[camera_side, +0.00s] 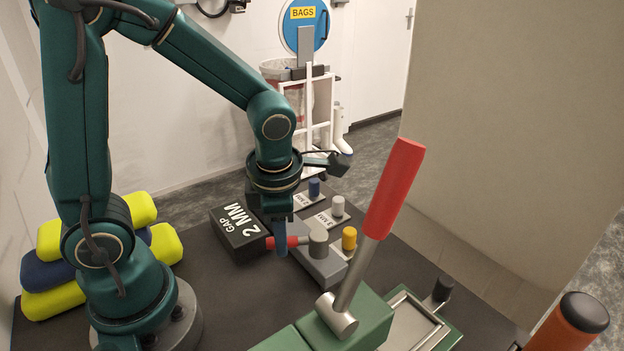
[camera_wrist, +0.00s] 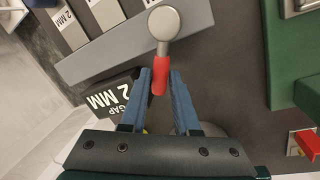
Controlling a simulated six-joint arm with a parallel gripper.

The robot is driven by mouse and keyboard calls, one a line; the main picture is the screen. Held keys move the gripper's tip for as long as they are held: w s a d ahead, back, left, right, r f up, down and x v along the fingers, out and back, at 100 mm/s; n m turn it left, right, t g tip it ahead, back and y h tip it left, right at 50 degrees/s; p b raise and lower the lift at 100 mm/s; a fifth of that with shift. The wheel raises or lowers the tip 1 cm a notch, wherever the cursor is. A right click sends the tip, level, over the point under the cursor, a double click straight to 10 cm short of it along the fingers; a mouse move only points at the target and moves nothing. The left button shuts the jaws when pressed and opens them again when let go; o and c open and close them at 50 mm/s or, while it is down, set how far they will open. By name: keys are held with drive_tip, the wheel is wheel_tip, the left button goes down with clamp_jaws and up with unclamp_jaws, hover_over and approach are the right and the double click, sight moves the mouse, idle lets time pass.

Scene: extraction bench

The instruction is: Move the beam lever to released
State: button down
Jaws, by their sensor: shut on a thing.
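A small lever with a red grip (camera_side: 271,242) and a grey round hub (camera_side: 318,241) sits on a grey block (camera_side: 322,264). It also shows in the wrist view, with its red grip (camera_wrist: 160,76) pointing toward my gripper. My gripper (camera_side: 281,238) points down, its blue fingers shut on the red grip. In the wrist view the fingers (camera_wrist: 160,82) stand on either side of the grip. A larger lever with a long red handle (camera_side: 394,188) rises tilted from a green housing (camera_side: 372,312). No label reading "beam" is legible, so I cannot tell by name which lever it is.
A black sign reading "GAP 2 MM" (camera_side: 238,231) stands beside the block. An orange, black-topped post (camera_side: 568,325) stands at lower right.

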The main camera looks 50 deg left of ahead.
drive_tip(key=shift+d+n, duration=0.15)
drive_tip(key=shift+n, duration=0.15)
drive_tip(key=c, duration=0.7)
unclamp_jaws()
drive_tip(key=shift+o, duration=0.2)
drive_tip(key=shift+s+d+r, duration=0.1)
drive_tip(key=shift+d+r, duration=0.05)
drive_tip(key=shift+r, duration=0.7)
drive_tip(key=shift+s+d+r, duration=0.1)
drive_tip(key=shift+d+r, duration=0.05)
drive_tip(key=shift+r, duration=0.7)
drive_tip(key=shift+s+d+r, duration=0.1)
drive_tip(key=shift+d+r, duration=0.05)
drive_tip(key=shift+r, duration=0.7)
